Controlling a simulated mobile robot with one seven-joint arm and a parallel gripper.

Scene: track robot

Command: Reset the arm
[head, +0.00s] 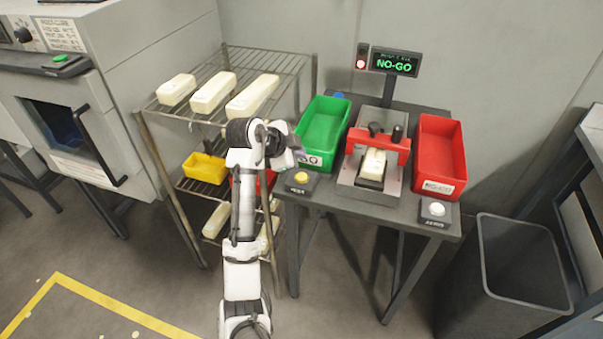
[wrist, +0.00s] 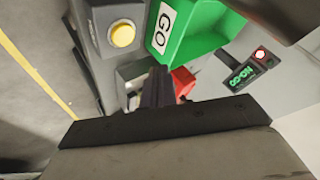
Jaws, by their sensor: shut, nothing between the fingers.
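My arm rises in the middle of the head view, bent at its top. My gripper (head: 297,157) is at its end, beside the near left edge of the bench and close to the yellow button box. In the wrist view my gripper's dark fingers (wrist: 157,80) are together with nothing between them. They point toward the bench near the green bin. The yellow button (head: 301,177) also shows in the wrist view (wrist: 122,33), apart from the fingers.
The bench holds a green bin (head: 325,128), a red-clamped fixture (head: 378,143) with a cream block (head: 374,162), a red bin (head: 440,150) and a white button (head: 437,208). A display (head: 395,62) reads NO-GO. A wire rack (head: 285,62) stands left, a grey waste bin (head: 520,265) right.

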